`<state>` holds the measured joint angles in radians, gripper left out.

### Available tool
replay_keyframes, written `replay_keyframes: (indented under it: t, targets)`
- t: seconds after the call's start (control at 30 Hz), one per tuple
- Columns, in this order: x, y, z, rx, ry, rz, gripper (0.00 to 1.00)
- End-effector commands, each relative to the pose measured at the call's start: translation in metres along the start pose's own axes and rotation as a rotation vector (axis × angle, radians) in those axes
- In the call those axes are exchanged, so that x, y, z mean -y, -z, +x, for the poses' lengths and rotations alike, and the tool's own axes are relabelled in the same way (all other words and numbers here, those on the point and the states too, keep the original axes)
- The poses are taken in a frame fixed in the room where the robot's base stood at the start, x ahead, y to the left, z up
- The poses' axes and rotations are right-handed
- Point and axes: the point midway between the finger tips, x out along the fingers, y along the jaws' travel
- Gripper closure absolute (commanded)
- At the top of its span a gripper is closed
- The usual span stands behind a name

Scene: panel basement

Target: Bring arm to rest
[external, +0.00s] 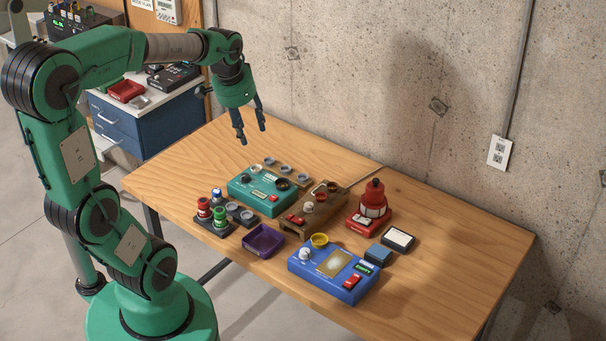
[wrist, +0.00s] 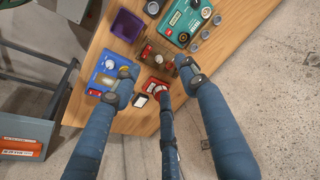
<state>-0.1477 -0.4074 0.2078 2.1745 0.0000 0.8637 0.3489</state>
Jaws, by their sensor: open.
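My gripper (external: 250,122) hangs above the back left part of the wooden table (external: 450,238), fingers pointing down. It is open and empty, well clear of the objects below. In the wrist view its blue fingers (wrist: 158,80) are spread apart, with the table and its objects beyond them. My green arm is raised and bent at the elbow, reaching over from the left side. Nothing is held or touched.
On the table are a teal box (external: 262,188), a blue box (external: 333,270), a purple tray (external: 278,247), a brown wooden stand (external: 325,217) and a red beacon (external: 373,200). A blue drawer cabinet (external: 165,123) stands at the back left. A concrete wall rises behind. The table's right side is clear.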

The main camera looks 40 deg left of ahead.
Motion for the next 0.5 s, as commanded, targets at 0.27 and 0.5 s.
replay_keyframes:
  t: [0.27, 0.5]
  targets:
    - [-0.048, -0.053, -0.037, -0.095, 0.001, -0.092, 0.57]
    - [-0.077, -0.098, -0.053, -0.163, -0.012, -0.168, 0.57]
